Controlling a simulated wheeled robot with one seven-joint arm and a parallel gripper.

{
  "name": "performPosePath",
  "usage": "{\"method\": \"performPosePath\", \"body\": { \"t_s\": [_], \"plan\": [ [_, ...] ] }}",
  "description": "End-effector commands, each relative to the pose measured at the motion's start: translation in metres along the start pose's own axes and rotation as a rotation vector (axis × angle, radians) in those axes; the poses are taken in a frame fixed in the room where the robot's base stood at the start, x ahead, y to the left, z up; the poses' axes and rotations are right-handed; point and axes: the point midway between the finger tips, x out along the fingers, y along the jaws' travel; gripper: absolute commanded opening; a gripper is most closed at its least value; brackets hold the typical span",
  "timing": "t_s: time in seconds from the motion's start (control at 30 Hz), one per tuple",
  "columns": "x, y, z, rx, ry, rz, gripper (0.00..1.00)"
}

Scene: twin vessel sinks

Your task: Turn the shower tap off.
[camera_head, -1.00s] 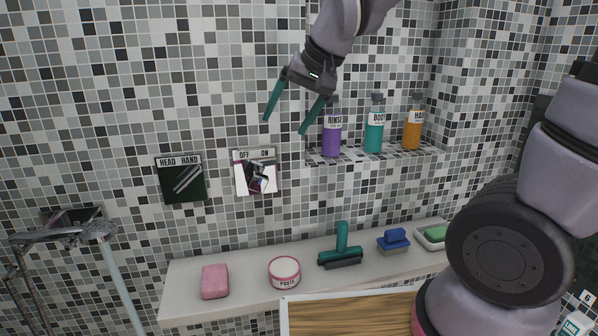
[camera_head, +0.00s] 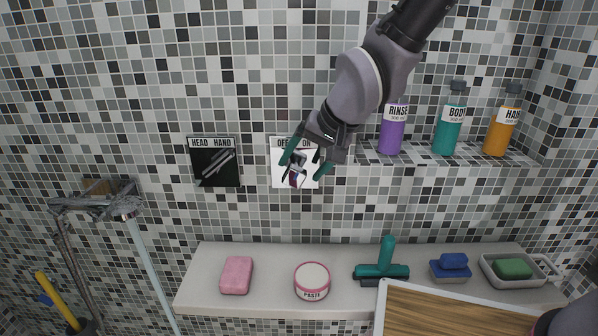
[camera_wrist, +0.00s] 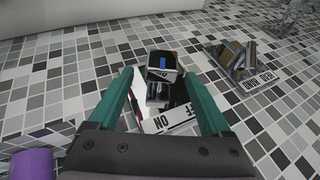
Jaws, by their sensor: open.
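The shower tap is a chrome plate (camera_head: 279,178) on the mosaic wall, labelled OFF at left and ON at right. Its knob (camera_head: 297,178) sticks out from the plate, partly hidden by my fingers. My gripper (camera_head: 304,164) is open in front of the plate, its teal fingers on either side of the knob in the head view. In the wrist view the knob (camera_wrist: 161,66) stands between and a little beyond the fingertips, with the ON label (camera_wrist: 175,121) nearer. I cannot tell whether a finger touches it.
A black HEAD/HAND plate (camera_head: 214,166) is left of the tap. A niche shelf (camera_head: 420,160) with purple (camera_head: 392,131), teal (camera_head: 448,128) and orange (camera_head: 500,134) bottles is at right. A ledge (camera_head: 345,298) below holds pink soap (camera_head: 237,275), a paste tin (camera_head: 312,281) and a squeegee (camera_head: 382,270).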

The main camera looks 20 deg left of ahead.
Motion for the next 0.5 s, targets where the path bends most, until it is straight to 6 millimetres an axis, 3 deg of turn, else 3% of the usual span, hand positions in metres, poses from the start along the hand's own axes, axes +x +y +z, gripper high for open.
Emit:
{"method": "performPosePath", "body": {
  "t_s": [0.2, 0.5],
  "plan": [
    [0.027, 0.000, 0.000, -0.001, -0.001, 0.001, 0.82],
    [0.033, 0.000, 0.000, 0.001, 0.000, 0.000, 0.82]
  ]
}}
